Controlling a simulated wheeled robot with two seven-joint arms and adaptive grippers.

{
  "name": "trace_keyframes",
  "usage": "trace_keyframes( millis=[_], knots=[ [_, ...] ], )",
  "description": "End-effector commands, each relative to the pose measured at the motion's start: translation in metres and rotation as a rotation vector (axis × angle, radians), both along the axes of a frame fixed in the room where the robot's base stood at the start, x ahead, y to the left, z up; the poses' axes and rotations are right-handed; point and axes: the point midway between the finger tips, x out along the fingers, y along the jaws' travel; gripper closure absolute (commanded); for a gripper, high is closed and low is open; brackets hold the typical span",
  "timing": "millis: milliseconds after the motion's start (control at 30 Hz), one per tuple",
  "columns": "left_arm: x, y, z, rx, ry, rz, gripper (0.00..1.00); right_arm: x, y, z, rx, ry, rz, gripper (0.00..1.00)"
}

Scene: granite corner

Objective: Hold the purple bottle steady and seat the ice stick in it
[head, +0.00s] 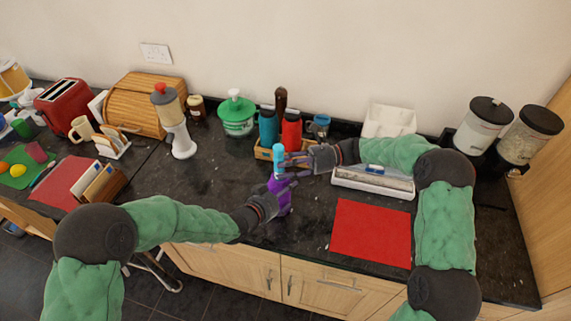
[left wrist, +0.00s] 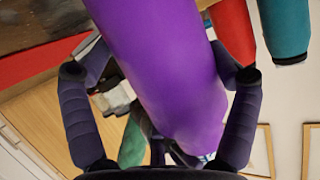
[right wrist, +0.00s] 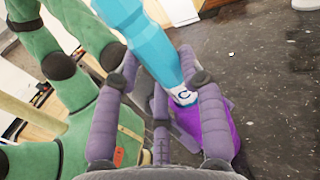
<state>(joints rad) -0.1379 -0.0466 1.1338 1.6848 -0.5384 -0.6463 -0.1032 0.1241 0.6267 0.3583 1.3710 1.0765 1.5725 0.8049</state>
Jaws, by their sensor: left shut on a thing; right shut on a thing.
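The purple bottle (head: 285,204) stands over the dark counter, near its front edge. My left gripper (head: 273,196) is shut on it; in the left wrist view the purple bottle (left wrist: 165,75) fills the space between the fingers. The light blue ice stick (head: 279,156) is upright above the bottle, with my right gripper (head: 287,164) shut on it. In the right wrist view the ice stick (right wrist: 150,40) runs between the fingers, and its pale marked end is by the purple bottle (right wrist: 222,122). Fingers hide part of the bottle's top, so I cannot tell whether the stick is inside it.
A wooden caddy (head: 263,154) with red and teal bottles stands just behind the grippers. A white tray (head: 372,184) and a red mat (head: 371,232) lie to the right.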

Motion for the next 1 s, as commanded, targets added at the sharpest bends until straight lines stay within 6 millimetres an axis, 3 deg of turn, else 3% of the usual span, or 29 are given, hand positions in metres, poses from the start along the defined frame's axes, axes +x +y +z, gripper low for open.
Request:
trace_keyframes(
  millis=[833, 867, 933, 1000],
  knots=[
    [0.0, 0.0, 0.0, 0.001, 0.001, 0.0, 0.51, 0.0, 0.0, -0.018, 0.0, 0.0, 0.0, 1.0],
    [0.0, 0.0, 0.0, 0.001, 0.001, 0.0, 0.51, 0.0, 0.0, -0.018, 0.0, -0.001, 0.0, 0.51],
    [0.0, 0.0, 0.0, 0.0, 0.001, 0.0, 0.51, 0.0, 0.0, -0.018, -0.001, 0.0, 0.0, 0.32],
    [0.0, 0.0, 0.0, 0.0, 0.001, 0.0, 0.51, 0.0, 0.0, -0.019, -0.001, 0.001, 0.0, 0.32]
  ],
)
